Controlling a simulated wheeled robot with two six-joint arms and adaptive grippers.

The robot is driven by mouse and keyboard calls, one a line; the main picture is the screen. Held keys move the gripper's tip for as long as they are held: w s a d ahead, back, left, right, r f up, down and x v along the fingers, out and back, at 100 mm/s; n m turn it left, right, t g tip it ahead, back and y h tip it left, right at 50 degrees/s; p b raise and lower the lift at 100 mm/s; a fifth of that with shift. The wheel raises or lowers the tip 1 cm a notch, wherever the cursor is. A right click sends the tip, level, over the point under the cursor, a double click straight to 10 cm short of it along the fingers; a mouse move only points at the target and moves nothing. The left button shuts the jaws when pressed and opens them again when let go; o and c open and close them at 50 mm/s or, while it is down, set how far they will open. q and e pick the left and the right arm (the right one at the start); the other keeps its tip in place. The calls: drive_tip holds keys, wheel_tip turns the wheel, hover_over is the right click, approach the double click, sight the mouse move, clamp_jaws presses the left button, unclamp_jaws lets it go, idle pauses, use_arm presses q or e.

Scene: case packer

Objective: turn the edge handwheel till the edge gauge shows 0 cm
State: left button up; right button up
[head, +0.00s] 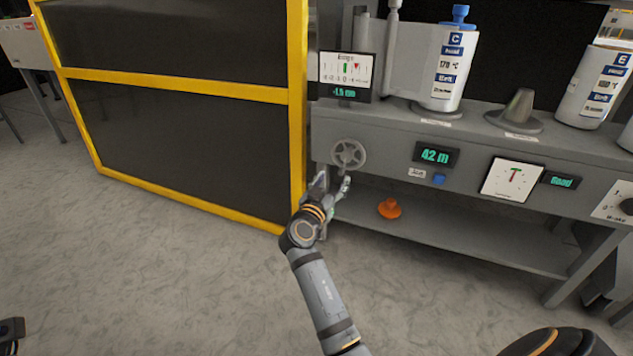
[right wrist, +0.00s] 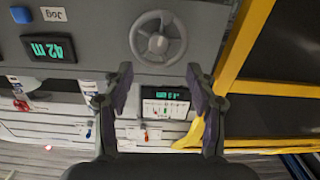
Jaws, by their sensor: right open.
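The edge handwheel (head: 348,153) is a grey spoked wheel on the front of the grey machine; it also shows in the right wrist view (right wrist: 158,40). The edge gauge (head: 345,76) stands above it, with a dial card and a green readout that looks like -1.5, its unit too small to read surely. It appears upside down in the right wrist view (right wrist: 165,102). My right gripper (head: 333,186) is open and empty, just below and in front of the handwheel, apart from it. In its wrist view (right wrist: 158,88) the wheel lies beyond the fingertips.
A yellow-framed dark guard panel (head: 180,140) stands close left of the handwheel. Right of the wheel are a 42 m display (head: 436,155), a blue jog button (head: 439,179) and a needle dial (head: 511,180). An orange object (head: 390,208) lies on the lower shelf (head: 450,240).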

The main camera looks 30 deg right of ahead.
sight(346, 158)
drive_tip(key=b+x, duration=0.3)
drive_tip(key=x, duration=0.7)
drive_tip(key=shift+s+r, duration=0.1)
drive_tip(key=shift+s, duration=0.05)
drive_tip(key=shift+w+d+r, duration=0.1)
drive_tip(key=shift+w+d, duration=0.1)
drive_tip(key=c, duration=1.2)
